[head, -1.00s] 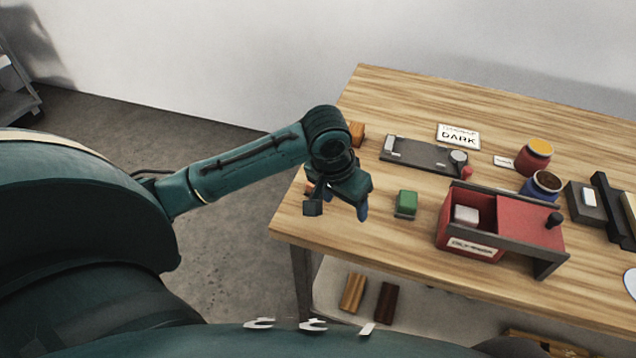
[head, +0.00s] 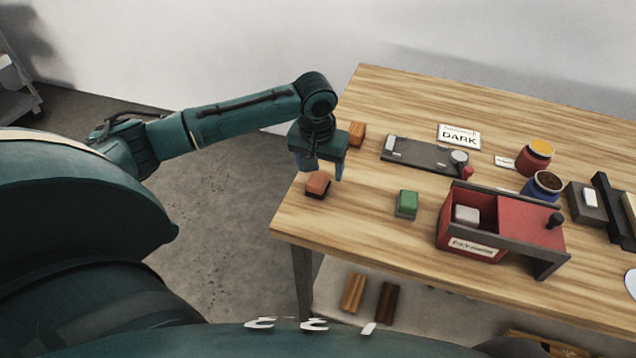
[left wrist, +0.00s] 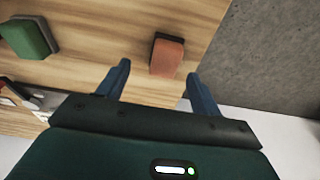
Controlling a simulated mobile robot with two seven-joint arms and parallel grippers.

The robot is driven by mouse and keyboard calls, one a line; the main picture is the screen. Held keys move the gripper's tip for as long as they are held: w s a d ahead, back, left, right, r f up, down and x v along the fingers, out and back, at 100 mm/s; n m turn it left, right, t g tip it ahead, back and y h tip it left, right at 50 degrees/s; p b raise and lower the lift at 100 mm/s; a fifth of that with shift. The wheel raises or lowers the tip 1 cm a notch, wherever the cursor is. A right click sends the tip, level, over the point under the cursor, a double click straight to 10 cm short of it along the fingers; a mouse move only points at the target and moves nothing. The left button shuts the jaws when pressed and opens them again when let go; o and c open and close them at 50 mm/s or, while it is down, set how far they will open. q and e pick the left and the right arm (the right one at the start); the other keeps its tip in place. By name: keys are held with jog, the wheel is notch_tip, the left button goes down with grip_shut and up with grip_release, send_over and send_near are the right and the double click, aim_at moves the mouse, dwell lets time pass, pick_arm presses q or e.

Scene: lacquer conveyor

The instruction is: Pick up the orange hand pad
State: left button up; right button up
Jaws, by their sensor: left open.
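The orange hand pad (head: 317,184) lies on the wooden table near its left edge. It has an orange top and a dark base. It also shows in the left wrist view (left wrist: 167,56), ahead of the fingers and between their lines. My left gripper (head: 323,172) is open and empty, above and just behind the pad in the head view. Its blue fingers (left wrist: 155,82) stand apart in the left wrist view, with the pad not between them. My right gripper is not in view.
A green pad (head: 407,203) lies to the right of the orange one. A wooden block (head: 357,133) stands behind the gripper. A red box (head: 470,245), a grey plate (head: 430,156) and red and blue jars (head: 535,158) stand farther right.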

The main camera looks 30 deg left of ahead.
aim_at(318, 178)
pick_arm(q)
jog(key=f, duration=0.2)
jog(key=a+f, duration=0.1)
jog(key=f, duration=0.1)
jog(key=shift+w+f, duration=0.2)
jog(key=shift+f, duration=0.05)
jog(key=shift+d+f, duration=0.1)
jog(key=shift+f, duration=0.25)
